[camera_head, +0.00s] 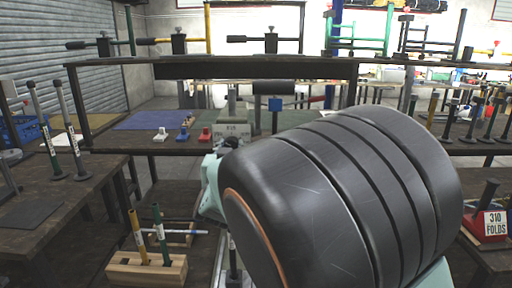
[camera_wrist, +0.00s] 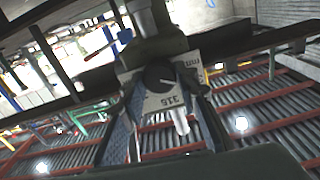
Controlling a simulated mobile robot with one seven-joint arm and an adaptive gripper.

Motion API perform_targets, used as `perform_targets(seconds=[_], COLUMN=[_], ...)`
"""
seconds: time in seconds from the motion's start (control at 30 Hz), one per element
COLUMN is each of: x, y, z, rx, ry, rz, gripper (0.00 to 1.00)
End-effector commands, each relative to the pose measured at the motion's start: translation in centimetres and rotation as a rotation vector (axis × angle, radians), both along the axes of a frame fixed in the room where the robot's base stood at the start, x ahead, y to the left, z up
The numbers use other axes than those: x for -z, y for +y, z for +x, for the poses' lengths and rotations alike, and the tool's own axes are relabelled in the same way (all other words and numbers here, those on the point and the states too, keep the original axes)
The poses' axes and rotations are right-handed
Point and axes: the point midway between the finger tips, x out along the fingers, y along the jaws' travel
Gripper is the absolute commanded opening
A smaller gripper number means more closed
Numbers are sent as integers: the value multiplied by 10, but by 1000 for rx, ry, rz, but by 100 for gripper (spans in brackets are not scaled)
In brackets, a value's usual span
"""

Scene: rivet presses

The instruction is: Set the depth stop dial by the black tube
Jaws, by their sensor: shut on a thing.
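A pale press head (camera_head: 232,128) with a number plate stands in the middle of the head view, partly behind my arm. In the wrist view its plate (camera_wrist: 170,101) shows upside down. A dark round dial (camera_wrist: 160,77) with a pale mark sits on this press. My gripper (camera_wrist: 161,88) is shut on the dial, a finger on each side; the dial's scale cannot be read. A black tube (camera_head: 272,87) lies level behind and to the right of the press, above a blue square part (camera_head: 275,104). My arm hides most of the press and my fingertips in the head view.
A dark overhead shelf (camera_head: 150,66) runs behind the press. Red and white small parts (camera_head: 184,135) lie on the bench at left. A wooden block with handled tools (camera_head: 146,268) stands low at left. A red base labelled 310 FOLDS (camera_head: 490,226) stands at right.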

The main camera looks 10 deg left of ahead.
Motion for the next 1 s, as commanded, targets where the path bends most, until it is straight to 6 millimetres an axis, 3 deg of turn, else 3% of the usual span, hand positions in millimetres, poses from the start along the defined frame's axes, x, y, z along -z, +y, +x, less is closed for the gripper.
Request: perform_targets(seconds=[0.37, 1.0], x=[2, 4], y=[-2, -2], z=[1, 1], rx=[2, 1], ry=[36, 172], rz=[161, 727], gripper=[4, 4])
